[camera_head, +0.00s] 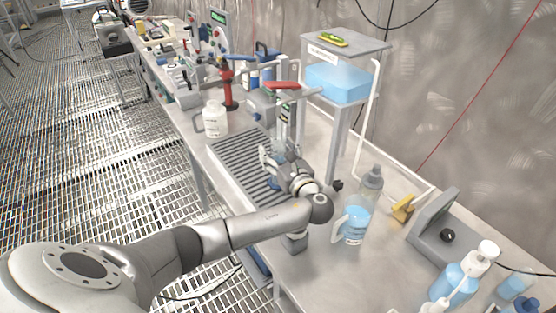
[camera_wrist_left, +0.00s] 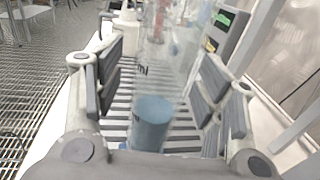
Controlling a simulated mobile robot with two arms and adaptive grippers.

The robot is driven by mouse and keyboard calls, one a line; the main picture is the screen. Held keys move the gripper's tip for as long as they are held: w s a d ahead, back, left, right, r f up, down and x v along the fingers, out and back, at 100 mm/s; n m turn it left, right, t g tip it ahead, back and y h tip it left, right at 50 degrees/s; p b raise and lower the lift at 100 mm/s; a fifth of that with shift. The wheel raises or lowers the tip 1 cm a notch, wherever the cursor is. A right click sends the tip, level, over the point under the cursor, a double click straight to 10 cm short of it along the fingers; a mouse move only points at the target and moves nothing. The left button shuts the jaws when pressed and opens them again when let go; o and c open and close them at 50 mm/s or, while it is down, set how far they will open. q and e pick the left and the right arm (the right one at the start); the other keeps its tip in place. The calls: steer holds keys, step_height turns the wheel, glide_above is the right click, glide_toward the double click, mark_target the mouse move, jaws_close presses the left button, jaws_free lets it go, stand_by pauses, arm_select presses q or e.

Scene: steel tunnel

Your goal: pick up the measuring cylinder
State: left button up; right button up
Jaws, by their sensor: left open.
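The measuring cylinder (camera_wrist_left: 152,118) is clear, with blue liquid in its lower part, and shows in the left wrist view. It stands over the grey slatted tray (camera_wrist_left: 118,128), between the two fingers of my left gripper (camera_wrist_left: 160,88). The fingers are open, one on each side, with visible gaps to the cylinder. In the head view my left gripper (camera_head: 279,157) is over the right part of the slatted tray (camera_head: 232,160) and hides most of the cylinder. My right gripper is not in view.
A white jug (camera_head: 214,118) stands behind the tray. A red-handled device (camera_head: 283,86) and a raised stand with a blue tank (camera_head: 338,84) are beyond the gripper. A bottle with blue liquid (camera_head: 355,222) stands to the right of my arm.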

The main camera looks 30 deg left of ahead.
mark_target(279, 147)
arm_select(q)
steer(key=c, duration=1.3)
steer(key=shift+r, duration=0.15)
steer(key=shift+r, duration=0.25)
steer(key=r, duration=0.2)
steer(key=shift+s+a+r, duration=0.1)
steer(key=shift+s+r, duration=0.15)
steer(key=shift+r, duration=0.1)
steer(key=s+a, duration=0.3)
steer(key=s, duration=0.5)
steer(key=s+a+b, duration=0.1)
steer(key=s+a, duration=0.2)
steer(key=s, duration=0.5)
steer(key=shift+a, duration=0.3)
